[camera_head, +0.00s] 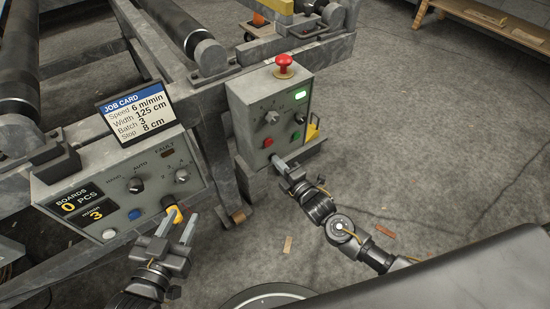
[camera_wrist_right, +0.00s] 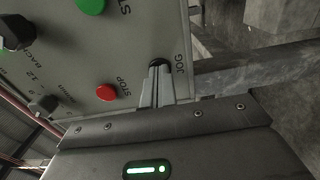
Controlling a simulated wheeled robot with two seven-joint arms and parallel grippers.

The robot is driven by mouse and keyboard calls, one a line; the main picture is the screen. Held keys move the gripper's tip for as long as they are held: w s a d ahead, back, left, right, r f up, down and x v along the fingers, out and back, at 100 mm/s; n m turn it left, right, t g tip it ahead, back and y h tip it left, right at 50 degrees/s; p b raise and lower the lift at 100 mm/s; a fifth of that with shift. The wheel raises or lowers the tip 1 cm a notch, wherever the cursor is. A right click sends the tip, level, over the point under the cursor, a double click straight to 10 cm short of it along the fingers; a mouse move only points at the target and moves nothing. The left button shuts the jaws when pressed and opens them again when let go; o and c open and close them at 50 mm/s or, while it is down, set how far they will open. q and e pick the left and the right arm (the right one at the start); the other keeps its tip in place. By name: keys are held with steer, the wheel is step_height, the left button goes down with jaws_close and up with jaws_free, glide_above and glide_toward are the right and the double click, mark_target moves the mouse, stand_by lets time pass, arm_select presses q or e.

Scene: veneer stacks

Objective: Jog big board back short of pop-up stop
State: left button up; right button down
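The right control box (camera_head: 270,105) has a red mushroom button, a lit green display, and green and red buttons. My right gripper (camera_head: 277,163) is at its lower edge. In the right wrist view its fingers (camera_wrist_right: 157,84) are together, with their tips at the black JOG button (camera_wrist_right: 158,63), beside the red STOP button (camera_wrist_right: 106,92). Whether the button is pressed in, I cannot tell. My left gripper (camera_head: 181,226) has its fingers apart, by a yellow control (camera_head: 174,215) on the left panel (camera_head: 120,190). I cannot make out the big board or the pop-up stop.
A job card (camera_head: 135,105) reads speed 6 m/min, width 125 cm, batch 3, stop 8 cm. The board counter (camera_head: 70,206) reads 0 PCS. Conveyor rollers (camera_head: 175,25) and grey frame fill the upper left. The concrete floor (camera_head: 420,130) at right is mostly clear.

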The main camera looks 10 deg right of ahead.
steer(key=p+v, duration=0.3)
steer(key=v, duration=0.4)
steer(key=shift+p, duration=0.3)
stand_by(0.4)
